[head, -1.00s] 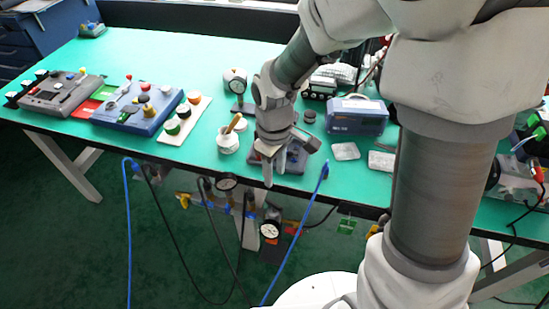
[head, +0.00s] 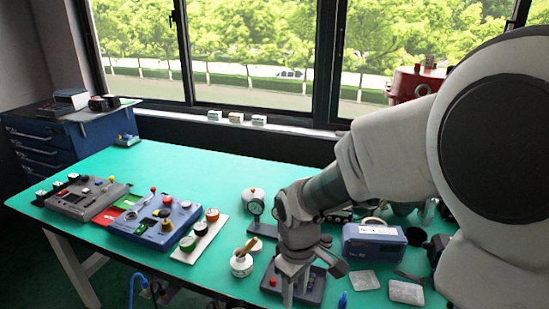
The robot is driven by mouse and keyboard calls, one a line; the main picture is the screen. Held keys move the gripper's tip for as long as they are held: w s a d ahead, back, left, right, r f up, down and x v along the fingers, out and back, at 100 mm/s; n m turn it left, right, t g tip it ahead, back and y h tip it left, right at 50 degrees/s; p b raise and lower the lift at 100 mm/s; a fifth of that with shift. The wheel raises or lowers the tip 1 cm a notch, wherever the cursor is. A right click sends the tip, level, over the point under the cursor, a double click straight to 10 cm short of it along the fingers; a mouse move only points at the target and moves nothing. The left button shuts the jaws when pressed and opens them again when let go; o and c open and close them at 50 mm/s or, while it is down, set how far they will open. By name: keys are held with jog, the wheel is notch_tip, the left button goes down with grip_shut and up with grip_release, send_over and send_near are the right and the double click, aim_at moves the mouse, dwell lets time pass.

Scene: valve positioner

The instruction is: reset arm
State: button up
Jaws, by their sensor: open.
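My arm reaches in from the right in the head view. My gripper (head: 288,290) points down over the front edge of the green table (head: 130,172), with its fingers apart and nothing seen between them. It is in front of a dark box with a red button (head: 312,284) and partly hides it. A white pot with a wooden handle (head: 242,264) stands just left of the gripper. The tips of the fingers are close to the bottom edge of the picture, and I cannot tell whether they touch the box.
A blue control box (head: 155,222) and a grey one (head: 88,197) sit on the left. A white strip with several coloured knobs (head: 200,238) lies beside them. A round gauge (head: 256,206) stands behind the pot. A blue-grey instrument (head: 374,244) is on the right.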

jog(key=s+d+r+m+t+p, duration=0.1)
jog(key=s+d+r+m+p, duration=0.1)
jog(key=r, duration=0.5)
jog(key=s+d+r+m+t+p, duration=0.1)
jog(key=s+d+r+m+t, duration=0.1)
jog(key=s+d+r+m, duration=0.2)
jog(key=s+d+r+m+t+p, duration=0.2)
jog(key=s+r, duration=0.3)
jog(key=r, duration=0.5)
jog(key=shift+s+d+r+m+p, duration=0.3)
jog(key=shift+s+d+m, duration=0.15)
jog(key=shift+d, duration=0.25)
jog(key=shift+w+f, duration=0.1)
